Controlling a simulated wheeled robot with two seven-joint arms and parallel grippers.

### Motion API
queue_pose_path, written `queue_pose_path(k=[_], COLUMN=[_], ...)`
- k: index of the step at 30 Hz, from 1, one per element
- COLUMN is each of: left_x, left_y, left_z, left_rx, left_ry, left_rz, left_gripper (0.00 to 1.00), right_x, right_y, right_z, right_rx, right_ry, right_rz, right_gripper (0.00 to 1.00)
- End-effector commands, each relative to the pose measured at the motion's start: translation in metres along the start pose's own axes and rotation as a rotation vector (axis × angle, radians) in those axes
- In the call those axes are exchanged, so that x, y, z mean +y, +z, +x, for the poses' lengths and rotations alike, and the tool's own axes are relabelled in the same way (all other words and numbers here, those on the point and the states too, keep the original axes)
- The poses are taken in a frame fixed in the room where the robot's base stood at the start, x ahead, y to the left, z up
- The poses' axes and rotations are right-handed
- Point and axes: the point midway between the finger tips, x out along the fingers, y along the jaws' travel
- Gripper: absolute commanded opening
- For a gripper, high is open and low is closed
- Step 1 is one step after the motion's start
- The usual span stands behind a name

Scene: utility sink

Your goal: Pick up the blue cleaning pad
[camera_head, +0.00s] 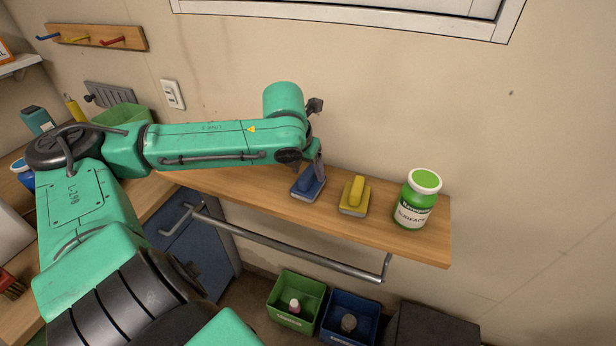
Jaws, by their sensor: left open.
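The blue cleaning pad (308,185) lies on the wooden shelf, left of a yellow pad (354,196). It has a raised blue grip on a flat base. My left arm reaches across from the left, and my left gripper (318,172) points down at the blue pad's upper right side. The gripper is open. It partly covers the pad, and I cannot tell whether a finger touches it. My right gripper is not in view.
Below are a green bin (296,300), a blue bin (350,318) and a dark box (437,327). The wall is close behind.

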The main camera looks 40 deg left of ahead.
Motion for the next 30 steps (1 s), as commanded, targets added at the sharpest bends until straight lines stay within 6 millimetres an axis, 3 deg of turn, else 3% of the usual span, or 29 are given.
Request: queue_pose_path(k=[2, 7, 8, 20, 26, 30], left_x=[0.0, 0.0, 0.0, 0.0, 0.001, 0.001], left_y=[0.0, 0.0, 0.0, 0.003, 0.02, 0.04], left_z=[0.001, 0.0, 0.0, -0.009, -0.047, -0.094], left_rx=[0.0, 0.001, 0.001, 0.001, -0.002, -0.006], left_ry=[0.0, 0.0, 0.0, 0.0, 0.006, 0.006], left_rz=[0.0, 0.0, 0.0, 0.0, 0.0, 0.001], left_gripper=[0.68, 0.06, 0.0, 0.0, 0.0, 0.0], right_x=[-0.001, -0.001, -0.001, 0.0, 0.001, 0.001], right_y=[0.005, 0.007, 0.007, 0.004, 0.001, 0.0], right_z=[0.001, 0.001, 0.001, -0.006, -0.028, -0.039], right_rx=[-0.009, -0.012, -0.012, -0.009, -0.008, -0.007], right_ry=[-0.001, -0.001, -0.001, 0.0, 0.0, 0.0], right_rz=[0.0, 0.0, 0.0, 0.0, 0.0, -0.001], right_gripper=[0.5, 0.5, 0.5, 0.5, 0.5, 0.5])
